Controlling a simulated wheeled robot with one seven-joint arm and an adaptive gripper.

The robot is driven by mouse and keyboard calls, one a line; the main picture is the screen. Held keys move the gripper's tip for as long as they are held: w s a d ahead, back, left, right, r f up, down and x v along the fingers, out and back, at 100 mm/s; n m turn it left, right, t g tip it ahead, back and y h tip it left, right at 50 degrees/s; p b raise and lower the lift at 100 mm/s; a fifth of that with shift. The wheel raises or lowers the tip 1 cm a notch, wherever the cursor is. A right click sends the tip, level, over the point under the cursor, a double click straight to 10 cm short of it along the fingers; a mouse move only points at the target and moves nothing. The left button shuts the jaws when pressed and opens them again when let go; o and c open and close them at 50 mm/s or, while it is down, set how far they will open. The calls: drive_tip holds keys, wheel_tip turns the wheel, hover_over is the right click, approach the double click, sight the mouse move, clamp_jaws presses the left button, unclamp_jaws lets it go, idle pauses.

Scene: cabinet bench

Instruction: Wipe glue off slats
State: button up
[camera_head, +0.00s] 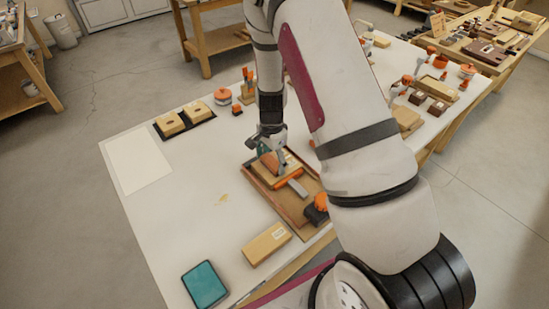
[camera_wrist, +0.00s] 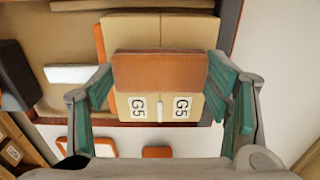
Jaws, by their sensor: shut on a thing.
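My gripper (camera_head: 269,147) is above the brown wooden tray (camera_head: 258,180) in the head view. In the wrist view, my gripper (camera_wrist: 162,84) has its teal finger pads on both sides of a reddish-brown block (camera_wrist: 158,72) and is shut on it. Under the block lie two pale slats (camera_wrist: 186,107), side by side, each labelled G5. A short white bead, apparently glue (camera_wrist: 159,112), shows on their seam. The block hides the middle of the slats; I cannot tell whether it touches them. An orange frame or clamp (camera_wrist: 101,42) borders the slats.
A pale grey bar (camera_head: 298,188) and an orange-and-black object (camera_head: 316,209) are in the tray. Nearby are a labelled wooden box (camera_head: 267,244), a teal tablet (camera_head: 205,285) and a black holder with wooden blocks (camera_head: 185,122). The white tabletop left of the tray is mostly clear.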

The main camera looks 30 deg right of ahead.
sight(264, 172)
drive_tip(key=shift+s+a+p, duration=0.15)
drive_tip(key=shift+s+a, duration=0.05)
drive_tip(key=shift+a, duration=0.65)
drive_tip(key=shift+s+a+p, duration=0.15)
drive_tip(key=shift+s+a, duration=0.05)
drive_tip(key=shift+a, duration=0.65)
drive_tip(key=shift+w+d, duration=0.1)
drive_tip(key=shift+d, duration=0.05)
drive_tip(key=shift+w+d+b, duration=0.15)
drive_tip(key=shift+d+b, duration=0.15)
drive_tip(key=shift+d, duration=0.65)
drive_tip(key=shift+d, duration=0.1)
drive_tip(key=shift+w+d, duration=0.25)
drive_tip(key=shift+d, duration=0.7)
drive_tip(key=shift+d, duration=0.1)
drive_tip(key=shift+w+d+b, duration=0.2)
drive_tip(key=shift+d+b, duration=0.3)
drive_tip(key=shift+d, duration=0.45)
drive_tip(key=shift+d, duration=0.1)
